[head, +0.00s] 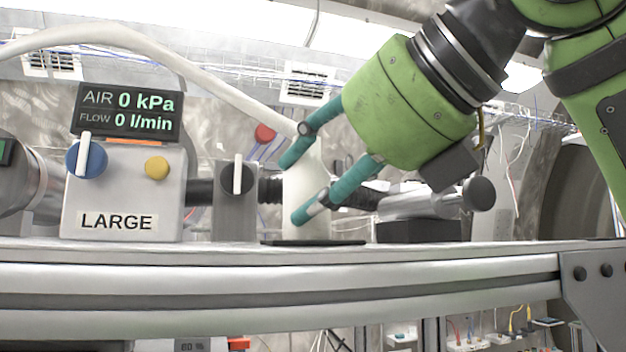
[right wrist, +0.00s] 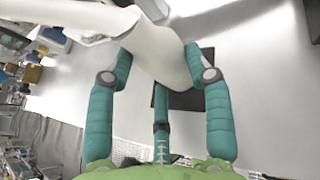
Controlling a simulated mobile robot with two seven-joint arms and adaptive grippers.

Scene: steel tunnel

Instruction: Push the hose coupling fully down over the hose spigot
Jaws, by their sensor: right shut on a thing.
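The cream hose coupling (head: 305,183) stands about upright over a thin black base plate (head: 350,242) on the bench, with its lower end close to the plate. The cream hose (head: 180,62) arches from the upper left into its top. My right gripper (head: 293,190) reaches in from the upper right and is shut on the coupling. In the right wrist view, the coupling (right wrist: 160,52) sits between the teal fingers. The hose spigot does not show; the coupling hides it, and I cannot tell how deep it sits. My left gripper is not in view.
A grey device on a black block (head: 418,231) stands close on the right.

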